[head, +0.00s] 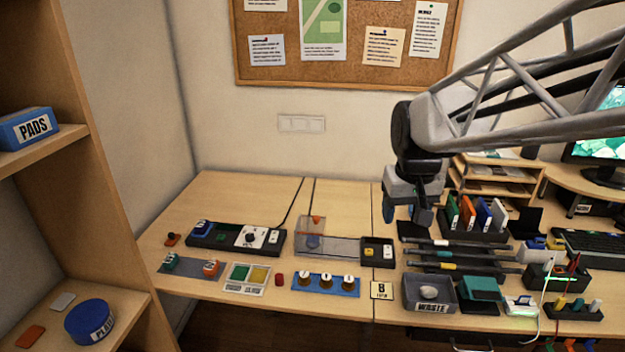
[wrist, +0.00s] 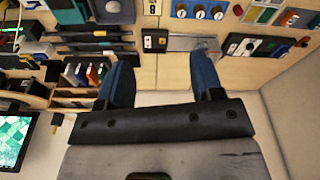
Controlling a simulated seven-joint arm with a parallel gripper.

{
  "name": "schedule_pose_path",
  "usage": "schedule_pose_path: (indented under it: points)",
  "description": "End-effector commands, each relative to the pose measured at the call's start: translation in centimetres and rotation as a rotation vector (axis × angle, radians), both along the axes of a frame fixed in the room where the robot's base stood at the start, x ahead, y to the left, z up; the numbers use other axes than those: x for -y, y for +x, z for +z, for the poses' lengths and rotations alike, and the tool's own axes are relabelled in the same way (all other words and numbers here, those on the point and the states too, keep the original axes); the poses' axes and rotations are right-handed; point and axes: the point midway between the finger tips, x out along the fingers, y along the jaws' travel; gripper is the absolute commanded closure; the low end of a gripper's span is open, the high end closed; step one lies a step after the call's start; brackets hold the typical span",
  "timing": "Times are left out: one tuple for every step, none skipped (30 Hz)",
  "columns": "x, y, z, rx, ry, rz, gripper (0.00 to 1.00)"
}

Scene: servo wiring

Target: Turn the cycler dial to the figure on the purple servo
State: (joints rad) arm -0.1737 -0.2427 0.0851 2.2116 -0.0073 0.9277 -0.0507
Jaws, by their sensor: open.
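A long black unit (head: 207,237) lies at the left of the table, with a dark round dial (head: 250,238) on its white panel. It also shows in the wrist view (wrist: 270,48). The dial's pointing is too small to read. A blue-purple block (head: 201,228), perhaps the purple servo, sits at the unit's left end; no figure on it is readable. A teal servo-like block (head: 171,261) and an orange one (head: 211,267) stand on a grey-blue mat in front. My gripper (head: 405,214) is open and empty, raised right of the unit; its blue fingers show in the wrist view (wrist: 162,62).
A clear-covered slide unit (head: 335,246) lies between my gripper and the black unit. In front are a blue board with several knobs (head: 326,284) and a red button (head: 279,280). Racks, a waste bin (head: 430,307) and dark rails crowd the right. A shelf (head: 70,150) stands left.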

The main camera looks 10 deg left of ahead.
Motion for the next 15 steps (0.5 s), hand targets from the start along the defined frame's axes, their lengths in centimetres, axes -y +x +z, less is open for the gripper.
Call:
schedule_pose_path:
  points:
    - [-0.7, 1.2, -0.2, -0.005, -0.001, 0.012, 0.40]
    - [-1.1, 1.8, -0.3, -0.008, -0.002, 0.019, 0.40]
    - [-1.7, 2.6, -0.4, -0.010, -0.003, 0.029, 0.40]
    - [-2.2, 3.3, -0.5, -0.012, -0.004, 0.037, 0.40]
    - [-2.6, 3.8, -0.6, -0.014, -0.004, 0.045, 0.40]
    - [-3.2, 4.7, -0.7, -0.017, -0.005, 0.054, 0.40]
    - [-3.6, 5.3, -0.9, -0.019, -0.005, 0.061, 0.40]
    - [-4.1, 5.9, -1.0, -0.021, -0.006, 0.069, 0.40]
    - [-4.7, 6.7, -1.2, -0.024, -0.007, 0.079, 0.40]
    - [-5.2, 7.3, -1.3, -0.025, -0.008, 0.087, 0.40]
    - [-5.7, 7.9, -1.5, -0.027, -0.008, 0.094, 0.40]
    - [-6.3, 8.7, -1.7, -0.030, -0.010, 0.103, 0.40]
    - [-6.8, 9.3, -1.9, -0.031, -0.010, 0.111, 0.40]
    - [-7.3, 9.9, -2.2, -0.034, -0.011, 0.118, 0.40]
    - [-8.0, 10.6, -2.4, -0.036, -0.012, 0.128, 0.40]
